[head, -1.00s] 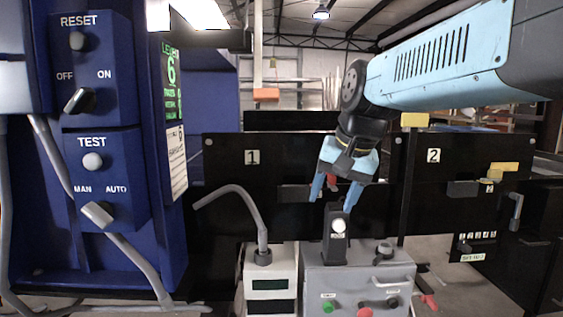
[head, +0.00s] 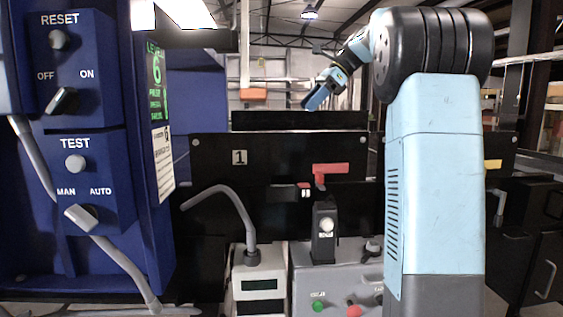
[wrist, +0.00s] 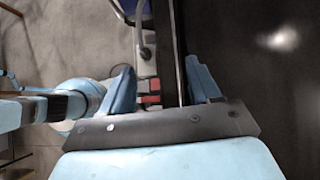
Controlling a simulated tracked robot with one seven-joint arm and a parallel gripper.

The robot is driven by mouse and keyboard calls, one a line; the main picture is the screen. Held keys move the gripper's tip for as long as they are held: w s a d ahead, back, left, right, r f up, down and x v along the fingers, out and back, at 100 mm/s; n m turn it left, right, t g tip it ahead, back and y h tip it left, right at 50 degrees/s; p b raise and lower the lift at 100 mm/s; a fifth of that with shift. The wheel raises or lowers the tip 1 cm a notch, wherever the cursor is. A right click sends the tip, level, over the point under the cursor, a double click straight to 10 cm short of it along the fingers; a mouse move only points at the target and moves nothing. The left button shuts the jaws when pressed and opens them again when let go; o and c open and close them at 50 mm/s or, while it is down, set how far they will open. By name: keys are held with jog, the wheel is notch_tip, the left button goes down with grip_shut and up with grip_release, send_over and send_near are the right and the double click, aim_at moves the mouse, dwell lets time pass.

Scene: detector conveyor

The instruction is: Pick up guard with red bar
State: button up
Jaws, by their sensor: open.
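The guard (head: 220,172) is a black upright panel marked 1 in the head view. Its red bar (head: 330,169) sits near the panel's upper right, with a short red piece hanging below it. My gripper (head: 312,103) is above the guard's top edge in the head view, tilted down to the left, and apart from the red bar. In the wrist view my gripper (wrist: 161,70) is open with nothing held. A dark narrow edge and red patches (wrist: 150,92) show between its fingers; I cannot tell which parts these are.
A blue control cabinet (head: 105,250) stands at the left. In front of the guard are a grey box with buttons (head: 335,285) and a white unit (head: 258,262) with a bent grey tube. My arm covers the right part of the head view. A yellow bar (head: 493,165) shows at the right.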

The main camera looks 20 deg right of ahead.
aim_at(282, 133)
jog(key=shift+w+d+r+m, duration=0.2)
jog(key=shift+w+d+m, duration=0.2)
jog(key=shift+w+d, duration=0.25)
jog(key=shift+w+a+f, duration=0.1)
jog(key=x, duration=0.8)
jog(key=shift+a, duration=0.2)
jog(key=shift+s+x, duration=0.15)
jog(key=shift+x, duration=1.1)
jog(key=shift+s+x, duration=0.15)
jog(key=shift+x, duration=1.1)
jog(key=shift+s+a, duration=0.1)
grip_shut()
